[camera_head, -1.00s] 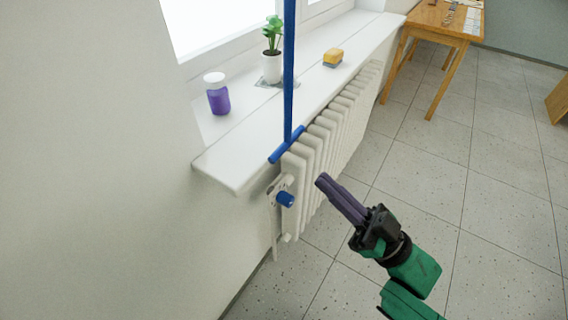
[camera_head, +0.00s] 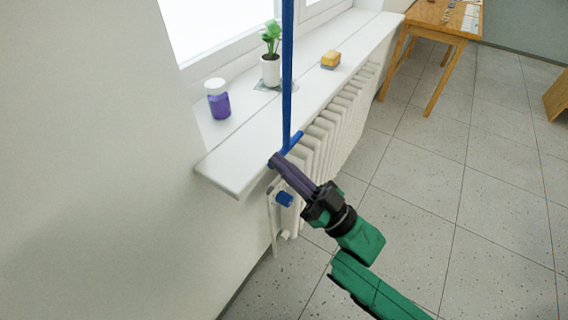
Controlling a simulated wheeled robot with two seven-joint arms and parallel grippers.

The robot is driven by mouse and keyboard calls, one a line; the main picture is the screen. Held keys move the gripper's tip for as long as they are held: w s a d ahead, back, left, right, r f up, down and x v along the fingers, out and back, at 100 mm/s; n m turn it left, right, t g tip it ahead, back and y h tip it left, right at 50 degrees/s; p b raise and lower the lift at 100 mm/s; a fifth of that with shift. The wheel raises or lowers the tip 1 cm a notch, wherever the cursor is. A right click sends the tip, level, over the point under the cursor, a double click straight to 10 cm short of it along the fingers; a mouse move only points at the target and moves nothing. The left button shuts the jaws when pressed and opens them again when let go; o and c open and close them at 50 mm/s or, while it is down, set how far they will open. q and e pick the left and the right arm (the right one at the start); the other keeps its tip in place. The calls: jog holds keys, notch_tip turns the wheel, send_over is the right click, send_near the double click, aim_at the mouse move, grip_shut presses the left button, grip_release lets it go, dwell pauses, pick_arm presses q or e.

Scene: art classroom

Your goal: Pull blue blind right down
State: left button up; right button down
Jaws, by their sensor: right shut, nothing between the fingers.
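The blue blind's pull (camera_head: 287,70) is a narrow blue strap hanging from the top of the head view, in front of the window sill. It ends in a blue crossbar (camera_head: 295,141) at the sill's front edge, above the radiator. My right gripper (camera_head: 275,160) is shut and empty. Its purple-grey fingertips lie over the left end of the crossbar and hide it; I cannot tell whether they touch it. The upper part of the blind is out of frame. My left gripper is not in view.
The white sill (camera_head: 240,150) holds a purple jar (camera_head: 218,103), a potted plant (camera_head: 271,68) and a yellow sponge (camera_head: 331,60). Below is a white radiator (camera_head: 330,135) with a blue valve knob (camera_head: 284,199).

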jog(key=shift+f, duration=0.1)
pick_arm(q)
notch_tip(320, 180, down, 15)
jog(key=b, duration=1.5)
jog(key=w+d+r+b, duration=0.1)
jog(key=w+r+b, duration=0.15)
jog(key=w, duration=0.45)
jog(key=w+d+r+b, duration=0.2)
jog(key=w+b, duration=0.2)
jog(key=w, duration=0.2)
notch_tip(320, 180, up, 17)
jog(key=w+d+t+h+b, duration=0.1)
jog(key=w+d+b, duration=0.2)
jog(key=b, duration=0.3)
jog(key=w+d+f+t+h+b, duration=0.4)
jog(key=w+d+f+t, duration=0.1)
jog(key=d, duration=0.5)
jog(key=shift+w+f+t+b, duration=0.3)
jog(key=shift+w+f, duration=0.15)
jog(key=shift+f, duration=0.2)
pick_arm(e)
notch_tip(320, 180, down, 44)
